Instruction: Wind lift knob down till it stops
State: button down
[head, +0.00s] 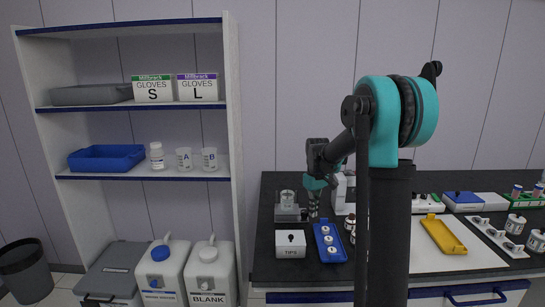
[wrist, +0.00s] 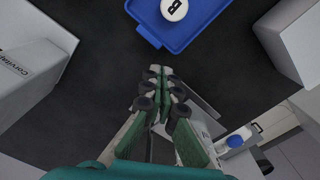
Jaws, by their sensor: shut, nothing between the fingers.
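A small grey stand (head: 289,213) with a clear beaker (head: 287,198) on it stands at the left back of the dark bench in the head view. It looks like the lift; its knob is too small to make out and may be behind my gripper. My gripper (head: 313,214) points down just right of the stand. In the wrist view my gripper (wrist: 161,72) is shut and empty, above the dark bench top. A pale grey plate (wrist: 203,108) lies partly hidden behind the fingers; I cannot tell whether it belongs to the lift.
A white device (head: 340,194) stands close right of my gripper; a lettered white housing (wrist: 30,75) fills the wrist view's left. Shelves (head: 232,130) are at left.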

notch_tip(320, 180, up, 6)
jog(key=shift+f, duration=0.1)
dwell(0.4)
jog(key=shift+s, duration=0.1)
